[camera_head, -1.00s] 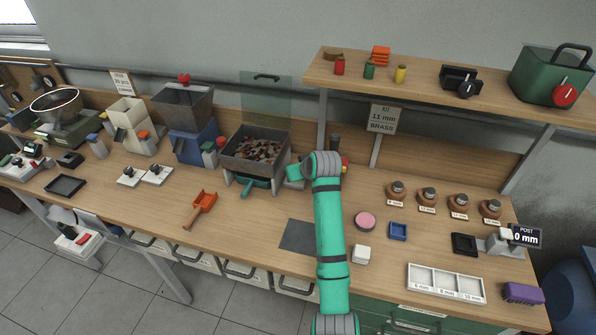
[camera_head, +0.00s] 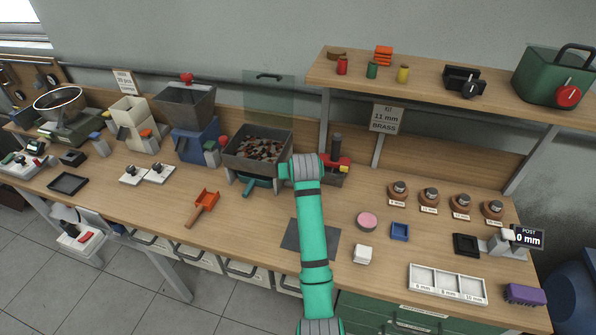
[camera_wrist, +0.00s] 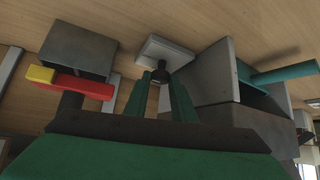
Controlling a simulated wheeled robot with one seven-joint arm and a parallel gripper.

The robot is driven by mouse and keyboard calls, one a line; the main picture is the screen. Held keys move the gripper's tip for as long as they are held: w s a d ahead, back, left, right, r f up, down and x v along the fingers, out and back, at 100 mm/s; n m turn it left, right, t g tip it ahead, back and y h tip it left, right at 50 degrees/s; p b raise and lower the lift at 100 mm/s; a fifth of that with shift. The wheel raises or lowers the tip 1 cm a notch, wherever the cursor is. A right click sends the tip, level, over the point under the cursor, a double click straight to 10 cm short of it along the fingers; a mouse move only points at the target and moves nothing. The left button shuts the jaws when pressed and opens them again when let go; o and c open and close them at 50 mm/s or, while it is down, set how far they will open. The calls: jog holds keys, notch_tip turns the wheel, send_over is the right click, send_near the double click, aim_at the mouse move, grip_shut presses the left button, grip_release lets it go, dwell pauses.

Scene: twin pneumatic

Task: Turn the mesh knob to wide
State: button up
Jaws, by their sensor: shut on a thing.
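In the wrist view a small dark knob (camera_wrist: 163,77) stands on a light grey plate (camera_wrist: 158,51), between the sieve box and the dark block. I take it to be the mesh knob; its setting cannot be read. My gripper (camera_wrist: 163,88) has its two teal fingers closed around this knob. In the head view the knob and fingertips are hidden by my arm's end, just right of the sieve box (camera_head: 234,162). The sieve box holds mixed brown and grey pieces, and a teal scoop-like part (camera_head: 250,188) sticks out below it.
A dark block with a red and yellow handle (camera_head: 338,163) stands close to the right of my arm's end; the handle also shows in the wrist view (camera_wrist: 75,82). An orange scoop (camera_head: 205,202) lies to the left. A dark mat (camera_head: 292,238) lies in front.

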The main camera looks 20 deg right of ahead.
jog(key=o, duration=1)
jog(key=v, duration=1.1)
jog(key=shift+f, duration=0.1)
